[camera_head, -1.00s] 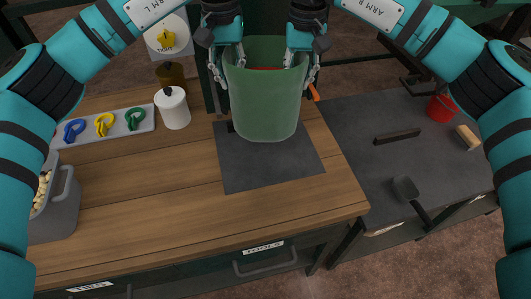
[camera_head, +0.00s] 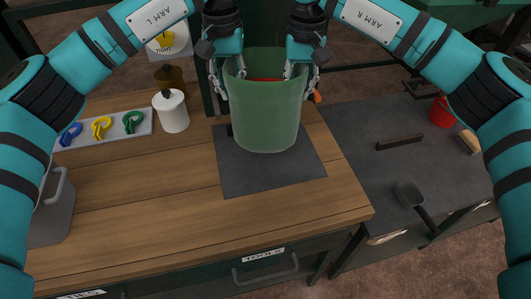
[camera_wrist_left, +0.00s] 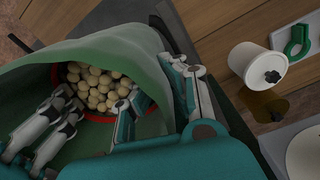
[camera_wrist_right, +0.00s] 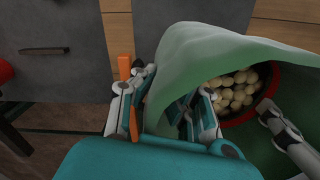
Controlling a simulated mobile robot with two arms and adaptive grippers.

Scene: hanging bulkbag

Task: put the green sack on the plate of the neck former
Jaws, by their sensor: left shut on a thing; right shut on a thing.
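The green sack (camera_head: 265,115) is open at the top and upright above the dark square plate (camera_head: 240,180) on the wooden table. I cannot tell whether its bottom touches the plate. My left gripper (camera_head: 230,75) is shut on the left of the sack's rim, with one finger inside and one outside. My right gripper (camera_head: 301,75) is shut on the right of the rim in the same way. Both wrist views show a red ring and pale balls (camera_wrist_left: 100,85) inside the sack. I cannot make out the neck former for certain; the sack hides what is behind it.
A white canister (camera_head: 173,112) and a tray (camera_head: 148,127) with blue, yellow and green clips stand at the left. A grey bin (camera_head: 50,215) is at the left edge. A grey bench (camera_head: 350,125) with a black bar, scoop and red cup (camera_head: 441,112) is at the right.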

